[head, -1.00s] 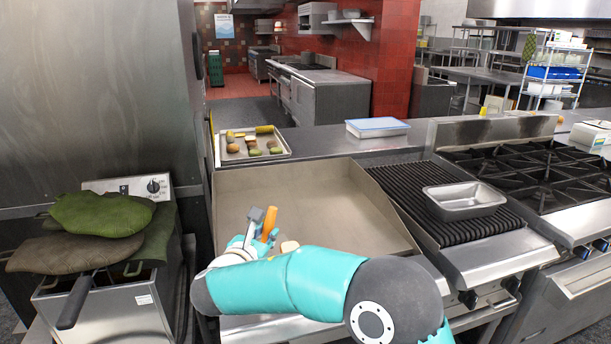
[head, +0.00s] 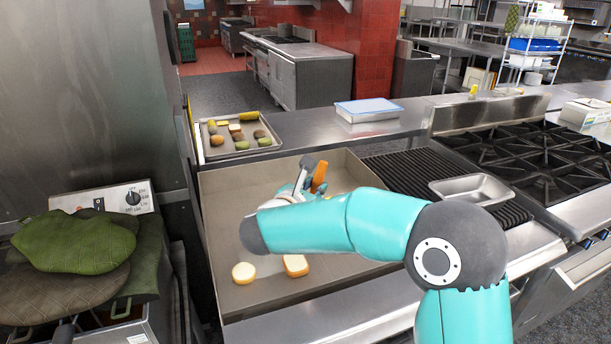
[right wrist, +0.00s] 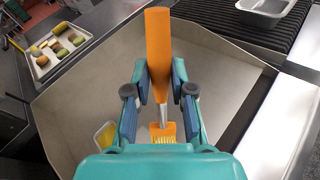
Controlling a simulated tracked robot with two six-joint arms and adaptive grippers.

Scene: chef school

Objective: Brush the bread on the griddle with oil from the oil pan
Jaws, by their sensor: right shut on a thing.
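My right gripper (head: 305,185) is shut on a brush with an orange handle (head: 319,177) and holds it over the griddle (head: 225,215). A crusted slice of bread (head: 295,265) and a pale round piece (head: 243,273) lie on the front of the griddle. One yellowish piece (right wrist: 105,135) shows left of the bristles, apart from them in the picture. A metal pan (head: 470,189), likely the oil pan, sits on the ribbed grill; its contents are unclear. My left gripper is out of view.
A tray (head: 208,155) of several vegetables and breads stands behind the griddle. A lidded container (head: 368,110) is on the back counter. The griddle has raised side walls. A fryer with green oven mitts (head: 75,240) stands at left, burners (head: 540,150) at right.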

